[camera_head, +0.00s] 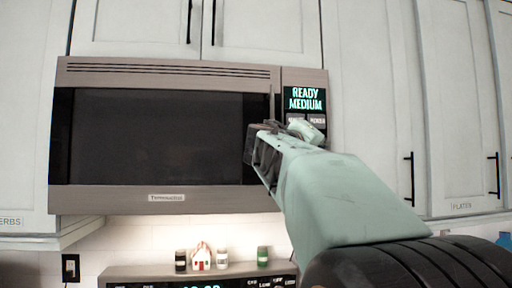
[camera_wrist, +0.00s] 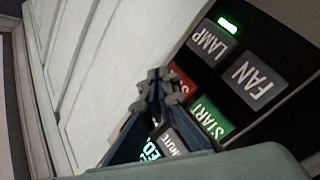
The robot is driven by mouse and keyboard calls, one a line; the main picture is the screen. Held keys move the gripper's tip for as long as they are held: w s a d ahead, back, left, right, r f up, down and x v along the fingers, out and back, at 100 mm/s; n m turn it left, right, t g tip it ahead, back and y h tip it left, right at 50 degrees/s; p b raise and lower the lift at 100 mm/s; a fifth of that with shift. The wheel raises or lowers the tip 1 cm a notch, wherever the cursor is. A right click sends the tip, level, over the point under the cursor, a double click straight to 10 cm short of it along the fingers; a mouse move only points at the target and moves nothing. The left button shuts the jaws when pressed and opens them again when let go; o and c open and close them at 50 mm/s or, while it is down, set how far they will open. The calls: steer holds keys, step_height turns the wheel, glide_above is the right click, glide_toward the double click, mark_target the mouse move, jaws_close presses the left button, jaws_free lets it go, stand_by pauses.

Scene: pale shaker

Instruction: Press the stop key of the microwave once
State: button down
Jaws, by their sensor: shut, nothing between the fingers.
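The microwave (camera_head: 160,135) hangs under the cabinets in the head view, door closed, its display (camera_head: 305,98) reading "READY MEDIUM". My gripper (camera_head: 262,135) is shut and empty in front of the right part of the microwave, and hides the lower keys there. In the wrist view, the shut fingertips (camera_wrist: 155,82) lie over the near edge of a red key (camera_wrist: 183,85), the stop key by its colour and first letter "S". Most of its label is hidden. I cannot tell whether the fingertips touch it. The green START key (camera_wrist: 210,117) is beside it.
The wrist view also shows the LAMP key (camera_wrist: 211,43), the FAN key (camera_wrist: 254,81) and a partly hidden MINUTE key (camera_wrist: 172,143). Below the microwave, a range (camera_head: 150,272) carries small jars (camera_head: 222,258) and a little house (camera_head: 201,257). Cabinets (camera_head: 375,80) stand right.

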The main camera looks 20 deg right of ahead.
steer(key=s+b, duration=0.1)
steer(key=s, duration=0.1)
steer(key=s+a+b, duration=0.1)
steer(key=s, duration=0.2)
steer(key=shift+a+b, duration=0.1)
steer(key=shift+b, duration=0.3)
steer(key=shift+w, duration=0.1)
